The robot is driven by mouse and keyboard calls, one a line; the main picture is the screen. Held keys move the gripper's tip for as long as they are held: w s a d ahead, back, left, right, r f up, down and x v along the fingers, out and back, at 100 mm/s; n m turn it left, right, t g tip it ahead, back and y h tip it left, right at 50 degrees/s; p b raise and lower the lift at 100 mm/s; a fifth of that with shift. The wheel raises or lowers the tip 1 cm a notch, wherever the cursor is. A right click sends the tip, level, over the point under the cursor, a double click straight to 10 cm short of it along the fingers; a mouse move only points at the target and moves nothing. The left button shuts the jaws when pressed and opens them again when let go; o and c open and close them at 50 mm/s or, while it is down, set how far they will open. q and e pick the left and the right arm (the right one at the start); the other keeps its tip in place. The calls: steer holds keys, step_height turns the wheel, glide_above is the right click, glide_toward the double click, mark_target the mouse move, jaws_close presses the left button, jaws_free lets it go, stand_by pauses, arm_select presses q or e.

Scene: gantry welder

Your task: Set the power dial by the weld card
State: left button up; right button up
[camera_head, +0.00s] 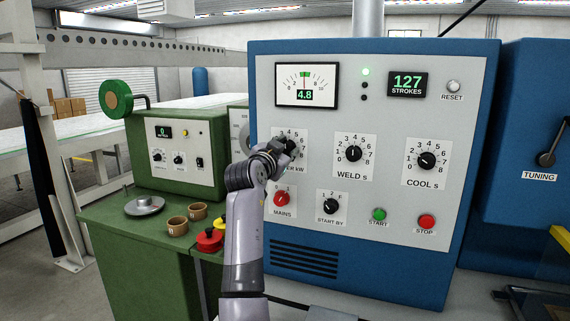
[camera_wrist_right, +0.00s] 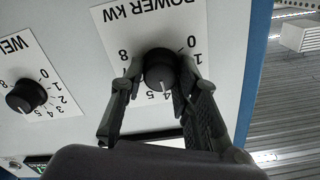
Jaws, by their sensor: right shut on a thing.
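The power dial is a black round knob (camera_head: 292,147) on a white POWER kW plate at the left of the blue panel's upper dial row. My right gripper (camera_head: 284,148) is at it and covers part of the plate. In the right wrist view the fingers are shut on either side of the knob (camera_wrist_right: 160,72), and its white pointer line is toward the 4 and 5. The meter (camera_head: 306,85) above reads 4.8. I cannot make out a weld card. My left gripper is not in view.
The WELD s dial (camera_head: 354,153) and COOL s dial (camera_head: 428,160) are to the right. Below are the red MAINS knob (camera_head: 281,198), START BY knob (camera_head: 330,206), green START button (camera_head: 379,214) and red STOP button (camera_head: 426,222). A green bench (camera_head: 140,235) stands at left.

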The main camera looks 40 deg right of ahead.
steer(key=shift+m+b, duration=0.4)
steer(key=shift+b, duration=0.1)
steer(key=o, duration=1.2)
steer(key=shift+s+a+r, duration=0.1)
steer(key=shift+c, duration=0.2)
steer(key=v, duration=1.2)
